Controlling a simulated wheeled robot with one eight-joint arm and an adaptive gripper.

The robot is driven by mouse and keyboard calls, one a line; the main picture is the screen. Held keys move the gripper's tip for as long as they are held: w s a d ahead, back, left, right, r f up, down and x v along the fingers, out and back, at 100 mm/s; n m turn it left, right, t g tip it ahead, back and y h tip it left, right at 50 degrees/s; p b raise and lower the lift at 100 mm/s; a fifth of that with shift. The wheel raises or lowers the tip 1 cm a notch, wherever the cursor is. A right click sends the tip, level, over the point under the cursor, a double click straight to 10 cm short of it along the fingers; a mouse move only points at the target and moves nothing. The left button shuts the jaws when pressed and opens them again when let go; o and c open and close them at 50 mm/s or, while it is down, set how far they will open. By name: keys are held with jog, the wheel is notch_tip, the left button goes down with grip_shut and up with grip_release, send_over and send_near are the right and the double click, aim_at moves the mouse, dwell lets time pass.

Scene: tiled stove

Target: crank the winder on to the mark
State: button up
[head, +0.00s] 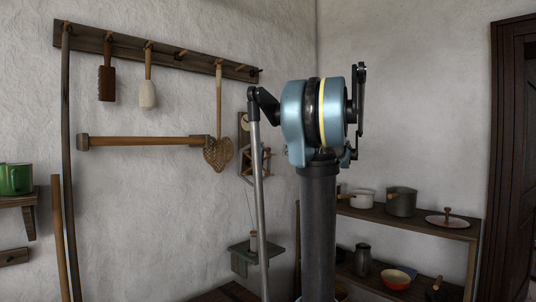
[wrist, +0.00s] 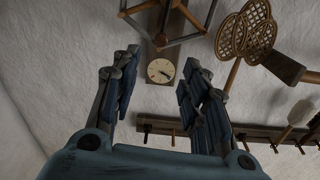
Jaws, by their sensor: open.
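The winder (head: 257,160) is a wooden spoked reel on a dark board on the wall, partly hidden by my arm in the head view. Its spoked frame (wrist: 172,22) shows at the top of the wrist view, cut by the edge. A pale round dial (wrist: 161,70) with a dark pointer sits on its board; the dial also shows in the head view (head: 244,121). I cannot make out the mark. My gripper (wrist: 160,88) is open and empty, with its fingers on either side of the dial in the wrist view. In the head view I cannot make out its fingers.
A peg rack (head: 150,50) holds wooden tools, with a carpet beater (head: 218,153) beside the winder. A long mallet (head: 140,141) hangs below. A pot shelf (head: 425,225) stands right.

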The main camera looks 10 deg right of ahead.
aim_at(270, 149)
jog(key=x, duration=1.6)
grip_shut()
